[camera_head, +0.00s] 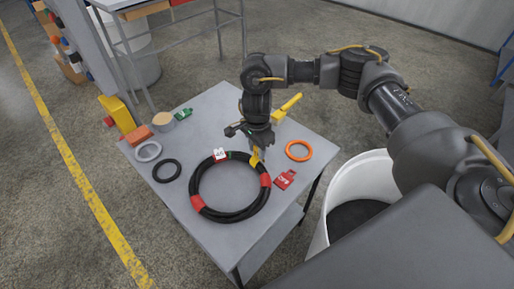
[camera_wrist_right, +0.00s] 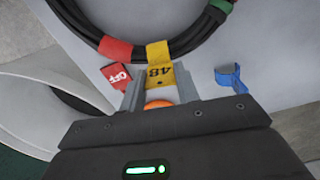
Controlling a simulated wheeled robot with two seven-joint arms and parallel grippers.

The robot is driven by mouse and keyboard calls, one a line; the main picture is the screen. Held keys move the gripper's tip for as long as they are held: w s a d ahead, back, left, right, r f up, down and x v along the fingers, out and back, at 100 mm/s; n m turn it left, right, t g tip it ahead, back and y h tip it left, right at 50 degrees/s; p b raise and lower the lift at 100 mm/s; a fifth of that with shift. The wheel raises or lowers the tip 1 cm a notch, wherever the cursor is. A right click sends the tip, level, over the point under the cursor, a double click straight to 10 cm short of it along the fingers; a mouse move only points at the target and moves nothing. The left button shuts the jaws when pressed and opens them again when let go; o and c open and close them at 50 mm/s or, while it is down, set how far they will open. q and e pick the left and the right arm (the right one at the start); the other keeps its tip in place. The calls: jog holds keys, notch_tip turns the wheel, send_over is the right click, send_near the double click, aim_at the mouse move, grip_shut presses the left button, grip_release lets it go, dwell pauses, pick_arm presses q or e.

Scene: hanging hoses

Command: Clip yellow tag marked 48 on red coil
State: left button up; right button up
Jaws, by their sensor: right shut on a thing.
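A black hose coil with red bands (camera_head: 196,203) lies on the grey table. My right gripper (camera_head: 257,153) points down at the coil's far right edge. It is shut on the yellow tag (camera_head: 256,159). In the right wrist view the yellow tag (camera_wrist_right: 160,68) reads 48 and sits between the fingers. Its far end overlaps the black hose beside a red band (camera_wrist_right: 115,48). I cannot tell whether it goes around the hose or only lies against it. My left gripper is not in view.
A red tag (camera_head: 285,179) marked OFF and an orange ring (camera_head: 298,150) lie right of the coil. A white tag (camera_head: 220,155) is on the coil. Grey (camera_head: 148,151) and black (camera_head: 167,170) rings lie left. A white bin (camera_head: 345,180) stands right of the table (camera_head: 205,105).

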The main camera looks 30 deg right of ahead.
jog(key=shift+f+b, duration=0.55)
jog(key=shift+f, duration=0.15)
jog(key=shift+f+b, duration=0.6)
jog(key=shift+f, duration=0.05)
dwell(0.3)
jog(key=o, duration=1.1)
jog(key=shift+c, duration=0.2)
jog(key=shift+r, duration=0.15)
notch_tip(320, 180, up, 11)
jog(key=shift+f+b, duration=0.2)
jog(key=shift+b, duration=0.15)
jog(key=shift+f, duration=0.1)
